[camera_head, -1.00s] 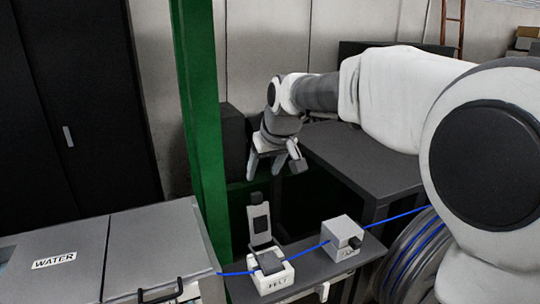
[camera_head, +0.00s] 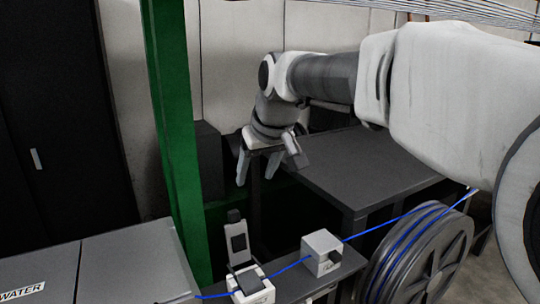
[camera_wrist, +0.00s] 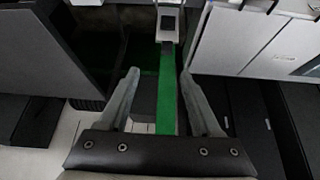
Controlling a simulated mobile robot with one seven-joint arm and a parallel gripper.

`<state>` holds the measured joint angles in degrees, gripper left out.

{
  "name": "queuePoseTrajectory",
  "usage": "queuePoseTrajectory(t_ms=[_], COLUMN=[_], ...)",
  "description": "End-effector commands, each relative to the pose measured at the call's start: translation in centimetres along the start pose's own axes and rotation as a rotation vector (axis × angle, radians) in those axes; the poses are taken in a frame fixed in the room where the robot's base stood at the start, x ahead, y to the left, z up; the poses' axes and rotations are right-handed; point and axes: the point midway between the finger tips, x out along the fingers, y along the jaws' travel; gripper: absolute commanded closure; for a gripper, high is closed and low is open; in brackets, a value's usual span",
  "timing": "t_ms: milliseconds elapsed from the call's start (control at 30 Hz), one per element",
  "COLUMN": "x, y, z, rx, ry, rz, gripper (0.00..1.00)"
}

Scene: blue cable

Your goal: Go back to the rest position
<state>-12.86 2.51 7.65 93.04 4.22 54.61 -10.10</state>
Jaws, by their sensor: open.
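My gripper (camera_head: 262,170) is in the upper middle of the head view, pointing down, in front of the grey wall and left of the dark table. Its two fingers are spread apart with nothing between them. In the wrist view my gripper (camera_wrist: 155,95) is also open and empty, with a green post behind it. My gripper is above and apart from the cable.
A cable reel (camera_head: 440,250) is at right. A green post (camera_head: 175,130) stands left of my gripper. A dark table (camera_head: 365,165) is at right; a grey cabinet (camera_head: 135,255) is at lower left.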

Motion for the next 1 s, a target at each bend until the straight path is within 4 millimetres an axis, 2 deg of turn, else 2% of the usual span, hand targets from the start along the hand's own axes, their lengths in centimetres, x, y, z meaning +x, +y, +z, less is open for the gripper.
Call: queuePoseTrajectory(t_ms=[100,300,433,600,700,800,1000], x=[-2.4,-5.3,-6.4,-6.8,-6.6,-6.4,-6.1], y=[1.8,4.1,4.9,5.2,5.1,4.9,4.8], z=[4.1,12.5,18.2,25.1,28.2,30.2,31.4], rx=[0.059,0.177,0.257,0.356,0.4,0.427,0.446], ry=[-0.005,-0.018,-0.026,-0.03,-0.032,-0.034,-0.037], rz=[0.05,0.126,0.169,0.21,0.225,0.234,0.238], gripper=[0.35,0.35,0.35,0.35,0.35,0.35,0.35])
